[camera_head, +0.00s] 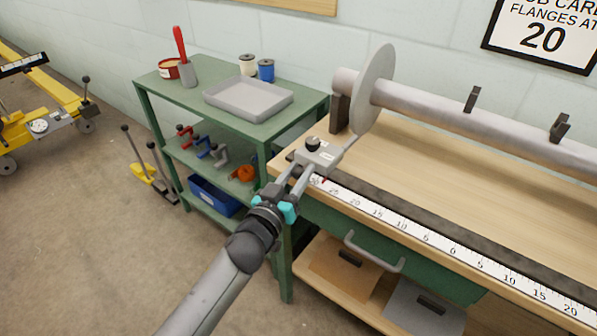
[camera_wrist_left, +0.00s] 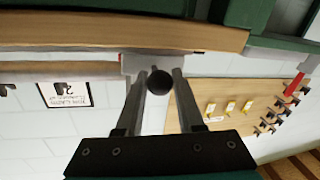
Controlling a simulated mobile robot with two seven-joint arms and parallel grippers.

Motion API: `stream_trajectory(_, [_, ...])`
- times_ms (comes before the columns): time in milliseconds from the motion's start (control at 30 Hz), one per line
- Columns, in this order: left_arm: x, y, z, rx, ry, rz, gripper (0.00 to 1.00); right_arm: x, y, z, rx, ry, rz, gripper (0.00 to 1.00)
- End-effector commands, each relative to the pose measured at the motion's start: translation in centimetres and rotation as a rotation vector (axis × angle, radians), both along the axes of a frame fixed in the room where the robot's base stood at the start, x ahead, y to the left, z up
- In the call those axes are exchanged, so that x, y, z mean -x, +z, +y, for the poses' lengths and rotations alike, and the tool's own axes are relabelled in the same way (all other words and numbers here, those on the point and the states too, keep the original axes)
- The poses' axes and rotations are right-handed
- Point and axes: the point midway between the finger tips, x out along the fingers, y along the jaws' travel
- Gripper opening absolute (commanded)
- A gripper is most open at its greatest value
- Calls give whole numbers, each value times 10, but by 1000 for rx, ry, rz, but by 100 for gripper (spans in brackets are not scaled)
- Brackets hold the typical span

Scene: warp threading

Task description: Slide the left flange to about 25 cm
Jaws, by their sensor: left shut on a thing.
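The left flange (camera_head: 374,88) is a thin grey disc on the metal beam tube. A narrow arm joins it to a grey slider block (camera_head: 318,152) with a black knob (camera_head: 313,143), at the left end of the bench's front edge. The block stands at the left end of the white scale (camera_head: 400,223), just left of the 25 mark. My right gripper is not in view.
The scale runs right through 0 to 20 along the bench. Dark brackets (camera_head: 471,99) stand along the tube (camera_head: 430,102). A job card (camera_head: 543,37) on the wall reads "FLANGES AT 20". A green shelf cart (camera_head: 290,119) with a grey tray (camera_head: 249,112) stands left of the bench.

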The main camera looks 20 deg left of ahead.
Motion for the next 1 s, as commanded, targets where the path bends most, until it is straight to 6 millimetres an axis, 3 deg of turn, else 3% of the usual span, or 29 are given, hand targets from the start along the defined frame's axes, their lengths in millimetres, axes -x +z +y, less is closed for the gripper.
stream_trajectory(600, [1, 0, -2, 2, -1, 1, 0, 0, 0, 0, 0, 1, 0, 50])
stream_trajectory(1000, [11, 0, -30, 3, -1, 0, 0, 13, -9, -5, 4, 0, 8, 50])
